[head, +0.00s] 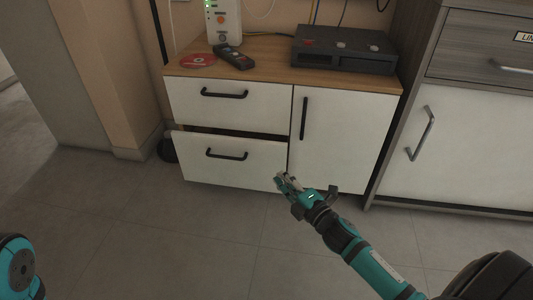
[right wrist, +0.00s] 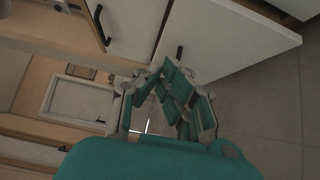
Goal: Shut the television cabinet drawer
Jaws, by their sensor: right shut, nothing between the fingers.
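The television cabinet (head: 320,90) has a wood top and white fronts with black handles. Its lower left drawer (head: 262,167) is pulled out a little, with a dark gap above its front. The upper left drawer (head: 270,104) and the door (head: 345,130) on the right look closed. My right gripper (head: 281,178) is shut and empty, in front of the lower drawer's right end; whether it touches the front I cannot tell. In the right wrist view its fingers (right wrist: 180,95) come together before white cabinet fronts. At the lower left only part of my left arm shows, without its gripper.
On the cabinet top are a black box (head: 340,60), a remote (head: 234,57), a red disc (head: 198,59) and a white device (head: 224,22). A grey cabinet (head: 460,140) stands at the right, a wall at the left. The tiled floor in front is clear.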

